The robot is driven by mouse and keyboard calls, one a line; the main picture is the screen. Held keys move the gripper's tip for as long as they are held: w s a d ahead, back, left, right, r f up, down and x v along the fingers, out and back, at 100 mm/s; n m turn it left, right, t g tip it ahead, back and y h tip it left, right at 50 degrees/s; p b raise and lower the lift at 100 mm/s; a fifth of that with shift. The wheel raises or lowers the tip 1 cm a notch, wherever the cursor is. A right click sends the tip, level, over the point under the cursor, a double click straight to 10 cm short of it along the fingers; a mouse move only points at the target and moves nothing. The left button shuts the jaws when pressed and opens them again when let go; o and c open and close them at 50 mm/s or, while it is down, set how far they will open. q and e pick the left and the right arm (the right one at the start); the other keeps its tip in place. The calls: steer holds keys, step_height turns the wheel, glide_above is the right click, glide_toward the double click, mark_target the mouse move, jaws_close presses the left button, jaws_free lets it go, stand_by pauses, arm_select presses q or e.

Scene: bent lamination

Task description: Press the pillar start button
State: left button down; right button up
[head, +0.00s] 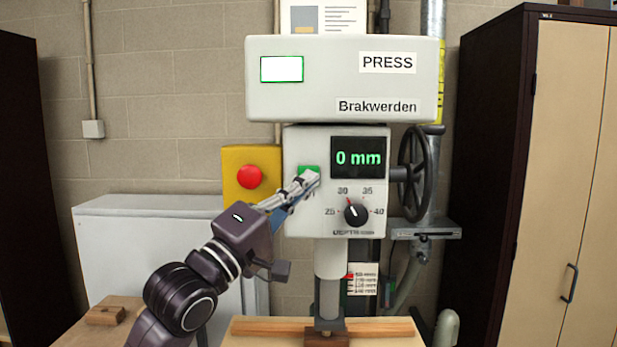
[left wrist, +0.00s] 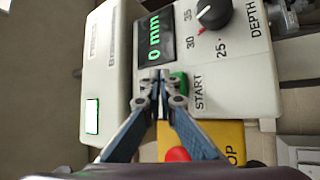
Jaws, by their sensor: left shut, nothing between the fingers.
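The press (head: 300,215) stands in the middle of the head view, with a green start button (head: 307,170) on the left of its front panel. My left gripper (head: 312,178) is shut and empty, its fingertips at the button and covering part of it. In the left wrist view the shut fingertips (left wrist: 153,76) lie over the panel beside the green button (left wrist: 180,82), next to the word START. I cannot tell whether the tips touch the button. The display reads 0 mm (head: 358,158). My right gripper is not in view.
A red stop button (head: 249,177) on a yellow box (head: 236,155) sits just left of the start button. A depth dial (head: 356,212) is below the display and a handwheel (head: 414,173) is at the right. A wooden board (head: 260,327) lies beneath the ram.

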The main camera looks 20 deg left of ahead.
arm_select(q)
steer(key=s, duration=0.2)
steer(key=s+d+p, duration=0.1)
steer(key=s, duration=0.1)
steer(key=shift+s+d, duration=0.2)
steer(key=shift+s, duration=0.2)
